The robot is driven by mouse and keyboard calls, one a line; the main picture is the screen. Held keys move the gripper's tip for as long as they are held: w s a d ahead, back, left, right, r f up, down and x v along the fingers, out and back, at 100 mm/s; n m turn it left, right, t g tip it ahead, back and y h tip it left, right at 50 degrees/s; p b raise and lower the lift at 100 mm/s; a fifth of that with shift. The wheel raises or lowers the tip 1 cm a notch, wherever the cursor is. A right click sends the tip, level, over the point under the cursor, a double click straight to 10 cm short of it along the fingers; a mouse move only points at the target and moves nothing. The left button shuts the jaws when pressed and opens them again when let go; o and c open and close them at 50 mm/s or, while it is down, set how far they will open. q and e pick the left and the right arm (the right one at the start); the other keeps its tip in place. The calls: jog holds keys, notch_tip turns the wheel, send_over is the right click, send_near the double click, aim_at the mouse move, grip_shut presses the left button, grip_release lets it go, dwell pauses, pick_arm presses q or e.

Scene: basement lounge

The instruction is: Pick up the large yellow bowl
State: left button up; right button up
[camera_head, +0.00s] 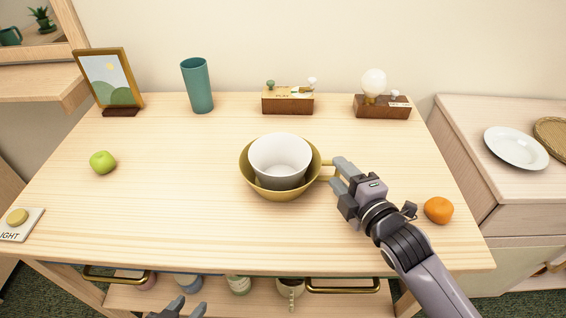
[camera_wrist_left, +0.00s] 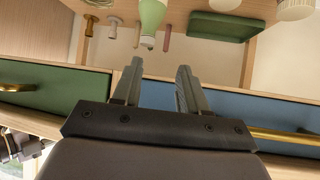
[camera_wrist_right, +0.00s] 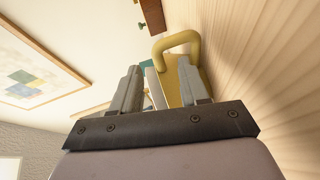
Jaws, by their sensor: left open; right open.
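The large yellow bowl (camera_head: 262,187) stands upright on the wooden table in the head view. A white bowl (camera_head: 281,157) sits inside it. The yellow bowl has a loop handle on its right side, which also shows in the right wrist view (camera_wrist_right: 176,41). My right gripper (camera_head: 335,172) is open, with its fingertips beside that handle. Whether they touch it or straddle it I cannot tell. My left gripper (camera_head: 182,306) is open and empty, low in front of the table edge. In the left wrist view its fingers (camera_wrist_left: 158,72) face drawer fronts.
A green apple (camera_head: 103,162) lies left and an orange (camera_head: 438,210) lies right by my right forearm. A picture frame (camera_head: 108,81), teal cup (camera_head: 198,86), wooden box (camera_head: 288,100) and bulb lamp (camera_head: 375,88) line the back. The table around the bowl is otherwise clear.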

aim_at(331, 165)
jog(key=shift+x, duration=3.4)
jog(key=shift+r, duration=0.1)
grip_shut()
